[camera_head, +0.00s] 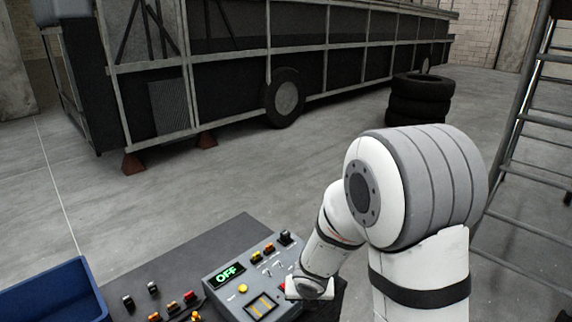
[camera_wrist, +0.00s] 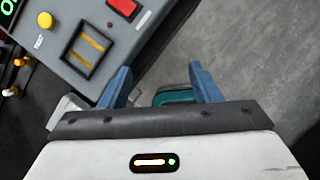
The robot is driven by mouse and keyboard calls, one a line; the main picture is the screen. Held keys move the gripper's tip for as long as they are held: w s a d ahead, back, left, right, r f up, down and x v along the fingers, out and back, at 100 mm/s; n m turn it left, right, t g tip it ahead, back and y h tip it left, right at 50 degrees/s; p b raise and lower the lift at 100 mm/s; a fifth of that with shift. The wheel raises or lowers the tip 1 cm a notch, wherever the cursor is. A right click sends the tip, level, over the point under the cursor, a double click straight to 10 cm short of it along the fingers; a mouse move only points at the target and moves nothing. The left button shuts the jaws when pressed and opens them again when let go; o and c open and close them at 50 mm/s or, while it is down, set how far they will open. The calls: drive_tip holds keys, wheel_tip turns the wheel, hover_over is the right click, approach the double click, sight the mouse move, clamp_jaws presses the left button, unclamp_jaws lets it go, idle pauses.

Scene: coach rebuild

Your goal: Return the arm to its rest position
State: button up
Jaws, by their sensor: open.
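My arm rises at the right of the head view, bent at a large grey and white joint, and reaches down over the right part of a grey control box. In the head view my gripper is mostly hidden behind the forearm and wrist. In the wrist view my gripper (camera_wrist: 160,85) shows two blue fingers standing wide apart. Nothing is held between them. A teal thing (camera_wrist: 174,96) shows low behind the gap, partly hidden by the gripper's body. The control box (camera_head: 225,303) also shows in the wrist view (camera_wrist: 88,75), close to the left finger.
A dark table (camera_head: 180,262) bears the box, with loose small parts (camera_head: 172,307) and a blue bin (camera_head: 55,290) to the left. A ladder (camera_head: 515,130) stands at right. Stacked tyres (camera_head: 419,100) and a coach frame (camera_head: 230,75) stand behind. Open floor lies between.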

drive_tip(key=s+d+r+m+h+b, duration=0.15)
drive_tip(key=d+r+m, duration=0.25)
drive_tip(key=m, duration=0.4)
drive_tip(key=s+d+r+m+h+b, duration=0.1)
drive_tip(key=s+d+r+m+b, duration=0.15)
drive_tip(key=d+r+m, duration=0.4)
drive_tip(key=s+r+m+g+y+b, duration=0.1)
drive_tip(key=s+m+b, duration=0.3)
drive_tip(key=s+m, duration=0.9)
drive_tip(key=m+y, duration=0.1)
drive_tip(key=m, duration=0.6)
drive_tip(key=shift+s+a, duration=0.25)
drive_tip(key=shift+a, duration=0.1)
drive_tip(key=shift+s+r+m+y, duration=0.15)
drive_tip(key=shift+s+m+y, duration=0.1)
drive_tip(key=shift+s+m, duration=0.25)
drive_tip(key=shift+c, duration=0.3)
